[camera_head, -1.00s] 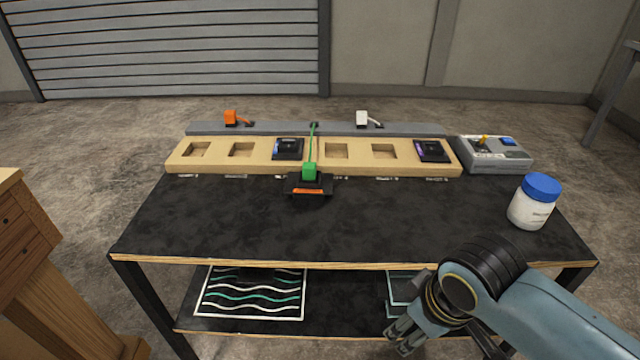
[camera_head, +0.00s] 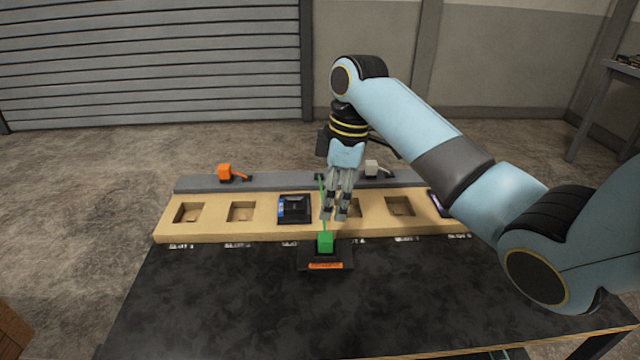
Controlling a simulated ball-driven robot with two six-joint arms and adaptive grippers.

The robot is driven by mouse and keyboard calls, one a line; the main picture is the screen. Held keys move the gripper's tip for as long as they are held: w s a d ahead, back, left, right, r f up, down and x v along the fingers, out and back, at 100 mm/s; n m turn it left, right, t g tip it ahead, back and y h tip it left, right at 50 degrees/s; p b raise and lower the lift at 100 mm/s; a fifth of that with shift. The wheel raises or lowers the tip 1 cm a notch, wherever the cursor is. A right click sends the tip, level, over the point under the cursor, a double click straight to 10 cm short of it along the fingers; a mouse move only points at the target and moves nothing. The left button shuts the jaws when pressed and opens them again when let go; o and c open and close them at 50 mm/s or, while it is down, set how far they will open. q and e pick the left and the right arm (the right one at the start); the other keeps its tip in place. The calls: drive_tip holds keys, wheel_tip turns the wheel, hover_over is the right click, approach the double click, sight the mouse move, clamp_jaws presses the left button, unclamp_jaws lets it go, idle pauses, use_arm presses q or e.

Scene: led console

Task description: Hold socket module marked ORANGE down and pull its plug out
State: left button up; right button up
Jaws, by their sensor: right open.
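The black socket module (camera_head: 338,262) with an orange label lies on the dark table top, in front of the wooden rack. The green plug (camera_head: 325,242) sits on the module, and its green cord runs back to the grey rail. My right gripper (camera_head: 339,214) points down above the rack, behind the plug and apart from it. It is open and empty, and it hides part of the rack and some of the cord. My left gripper is not in view.
The wooden rack (camera_head: 240,230) has several empty pockets and a black module (camera_head: 294,208) in one. On the grey rail (camera_head: 280,183) are an orange plug (camera_head: 225,172) and a white plug (camera_head: 372,167). The table front (camera_head: 220,310) is clear.

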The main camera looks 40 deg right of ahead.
sight(326, 237)
drive_tip(key=shift+s+a+f, duration=0.1)
drive_tip(key=shift+s+f, duration=0.1)
drive_tip(key=shift+f, duration=0.3)
drive_tip(key=shift+s+a+f, duration=0.1)
drive_tip(key=shift+s+f, duration=0.05)
drive_tip(key=shift+f, duration=0.35)
drive_tip(key=f, duration=0.3)
drive_tip(key=shift+w+a+f, duration=0.25)
drive_tip(key=f, duration=0.4)
drive_tip(key=shift+w+a+f, duration=0.25)
drive_tip(key=shift+f, duration=0.05)
drive_tip(key=shift+c, duration=2.1)
drive_tip(key=c, duration=0.7)
drive_tip(key=o, duration=1.1)
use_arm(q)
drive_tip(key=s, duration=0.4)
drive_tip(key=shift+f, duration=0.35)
